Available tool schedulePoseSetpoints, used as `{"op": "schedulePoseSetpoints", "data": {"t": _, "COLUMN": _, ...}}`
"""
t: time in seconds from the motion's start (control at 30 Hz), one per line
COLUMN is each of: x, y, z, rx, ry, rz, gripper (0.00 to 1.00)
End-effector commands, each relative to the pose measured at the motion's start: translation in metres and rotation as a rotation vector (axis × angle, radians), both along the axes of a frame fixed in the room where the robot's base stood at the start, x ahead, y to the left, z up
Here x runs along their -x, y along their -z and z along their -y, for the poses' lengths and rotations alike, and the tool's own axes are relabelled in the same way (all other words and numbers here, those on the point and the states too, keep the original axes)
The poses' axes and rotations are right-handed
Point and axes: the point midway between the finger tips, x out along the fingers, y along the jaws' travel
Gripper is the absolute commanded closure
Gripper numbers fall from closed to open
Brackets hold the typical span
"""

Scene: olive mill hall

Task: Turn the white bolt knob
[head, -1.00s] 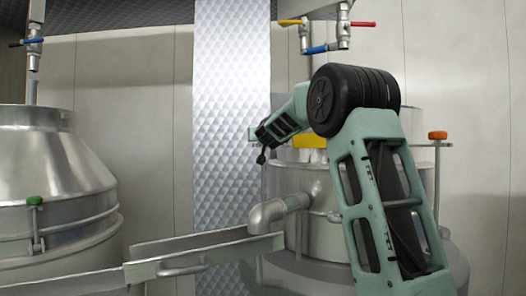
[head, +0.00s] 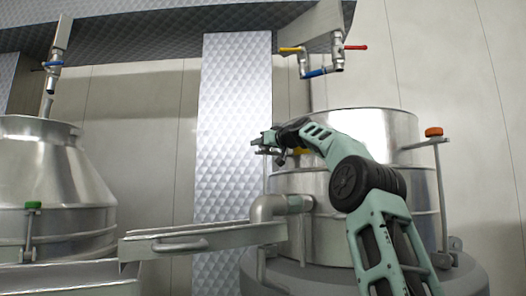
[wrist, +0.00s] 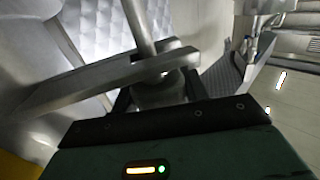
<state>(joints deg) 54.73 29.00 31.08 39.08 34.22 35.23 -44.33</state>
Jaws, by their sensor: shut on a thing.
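In the wrist view, my gripper (wrist: 158,84) is shut around a pale, shaded knob (wrist: 158,92), which I take to be the white bolt knob. A metal rod (wrist: 139,28) and a flat grey bar (wrist: 98,82) lie just beyond it. In the head view, my gripper (head: 264,143) is at the upper left side of the right steel vat (head: 325,212). The knob cannot be made out there, and its turn angle cannot be told.
An orange knob (head: 433,131) tops a bolt on the vat's right. A green knob (head: 33,205) is at the left vat (head: 55,180). A metal chute (head: 195,240) runs below my gripper. Valves with coloured handles (head: 322,72) hang above the right vat.

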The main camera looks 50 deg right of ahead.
Motion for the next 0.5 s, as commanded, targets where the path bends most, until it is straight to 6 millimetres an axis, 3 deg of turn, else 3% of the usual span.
{"op": "schedulePoseSetpoints", "data": {"t": 0.5, "x": -0.0024, "y": 0.0054, "z": -0.0020, "rx": -0.003, "ry": -0.220, "rz": -0.012, "gripper": 0.78}}
